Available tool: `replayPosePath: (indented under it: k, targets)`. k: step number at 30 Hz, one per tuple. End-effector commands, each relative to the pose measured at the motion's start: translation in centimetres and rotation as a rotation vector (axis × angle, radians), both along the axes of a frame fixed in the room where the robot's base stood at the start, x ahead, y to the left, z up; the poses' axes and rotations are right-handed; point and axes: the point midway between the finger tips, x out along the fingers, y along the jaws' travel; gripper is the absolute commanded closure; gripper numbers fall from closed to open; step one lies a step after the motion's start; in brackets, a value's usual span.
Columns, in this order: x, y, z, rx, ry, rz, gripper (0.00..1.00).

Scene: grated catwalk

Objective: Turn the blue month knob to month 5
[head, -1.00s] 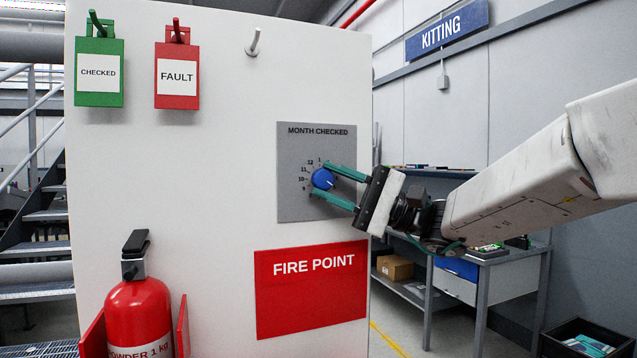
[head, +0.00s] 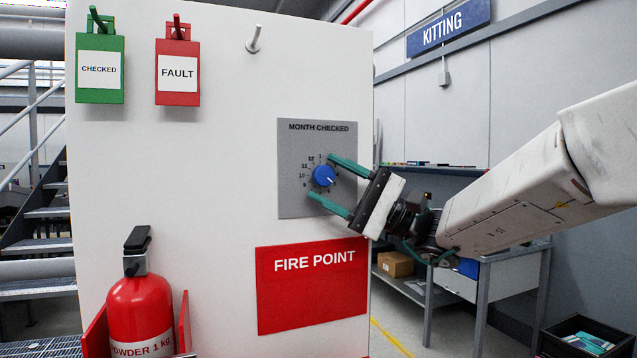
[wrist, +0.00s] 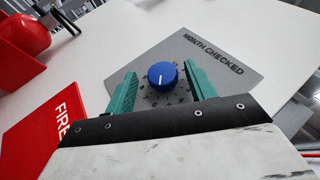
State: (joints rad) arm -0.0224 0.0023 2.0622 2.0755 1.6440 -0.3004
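The blue month knob (head: 323,176) sits on a grey dial plate (head: 292,205) headed "MONTH CHECKED". Its white pointer mark points to the lower right in the head view. The numerals 9 to 12 and 1 show around its left and top; I cannot read the numerals on the right side. My gripper (head: 320,176) is open, its two green fingers above and below the knob with a gap on each side. In the wrist view the knob (wrist: 162,75) lies between the fingertips, touching neither, its white mark pointing down.
The plate is on a white panel (head: 210,200). A red FIRE POINT sign (head: 312,300) is below it. A fire extinguisher (head: 140,305) stands lower left. Green CHECKED (head: 99,85) and red FAULT (head: 177,85) tags hang above left. An empty peg (head: 254,40) is above the plate.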

Motion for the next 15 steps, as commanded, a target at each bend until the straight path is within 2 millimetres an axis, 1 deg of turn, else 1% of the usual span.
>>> replayPosePath:
  k: [5, 8, 15]
  targets:
    - [0.0, -0.1, 0.1, 0.002, -0.001, -0.002, 0.45]
    - [-0.1, -0.6, -0.3, 0.001, 0.000, -0.002, 0.45]
    - [-0.8, -4.1, -2.1, 0.001, 0.000, -0.003, 0.45]
